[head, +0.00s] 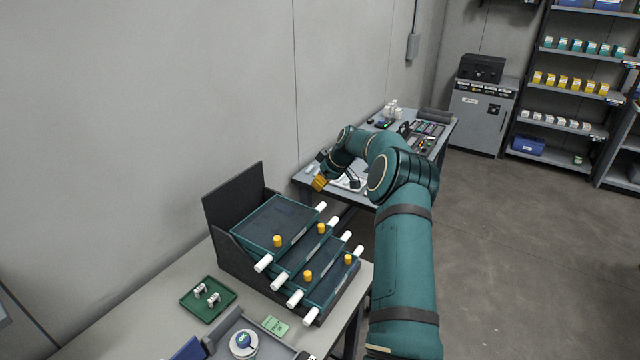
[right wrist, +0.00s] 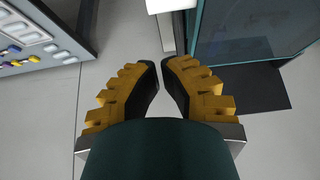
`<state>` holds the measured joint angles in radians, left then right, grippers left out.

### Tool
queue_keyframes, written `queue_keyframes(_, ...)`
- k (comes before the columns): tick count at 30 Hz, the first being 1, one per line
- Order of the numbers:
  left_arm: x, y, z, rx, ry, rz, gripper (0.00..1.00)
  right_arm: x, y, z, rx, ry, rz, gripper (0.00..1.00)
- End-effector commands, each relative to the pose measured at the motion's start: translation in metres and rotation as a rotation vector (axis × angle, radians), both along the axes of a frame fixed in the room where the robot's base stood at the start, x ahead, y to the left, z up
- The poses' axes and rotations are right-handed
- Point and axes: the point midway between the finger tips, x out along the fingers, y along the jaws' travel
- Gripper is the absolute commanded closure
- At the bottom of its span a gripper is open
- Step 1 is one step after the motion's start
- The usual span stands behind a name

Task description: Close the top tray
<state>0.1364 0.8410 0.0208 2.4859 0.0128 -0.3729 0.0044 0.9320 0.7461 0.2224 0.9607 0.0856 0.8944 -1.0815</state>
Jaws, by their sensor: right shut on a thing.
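A stack of stepped teal trays stands in a dark rack on the near table. The top tray (head: 276,224) is the uppermost, with an orange knob (head: 277,241) and a white-ended front handle (head: 263,264). My right gripper (head: 320,184) is behind and above the right white handle end (head: 320,206). In the right wrist view its yellow fingers (right wrist: 160,70) are drawn together just below a white block (right wrist: 172,5); what lies between the tips cannot be made out. A teal tray edge (right wrist: 195,30) is close on the right there. My left gripper is not seen.
Lower trays (head: 330,285) step out toward the front right. A small green tray (head: 208,300) with metal parts lies on the near table (head: 130,320). Another table (head: 300,179) with tools stands behind my right arm. Open floor lies to the right.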

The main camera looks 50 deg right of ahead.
Motion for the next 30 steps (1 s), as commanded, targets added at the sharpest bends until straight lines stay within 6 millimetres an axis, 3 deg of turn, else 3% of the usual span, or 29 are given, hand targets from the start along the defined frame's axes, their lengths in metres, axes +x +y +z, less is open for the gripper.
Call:
queue_keyframes(11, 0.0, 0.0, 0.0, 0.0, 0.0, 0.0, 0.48, -0.004, -0.001, 0.007, -0.002, 0.0, -0.001, 1.0)
queue_keyframes(24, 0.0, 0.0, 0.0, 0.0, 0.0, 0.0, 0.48, -0.046, -0.007, 0.076, -0.002, 0.0, -0.002, 1.0)
queue_keyframes(30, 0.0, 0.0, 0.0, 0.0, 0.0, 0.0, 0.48, -0.058, -0.009, 0.097, -0.002, 0.0, -0.001, 1.0)
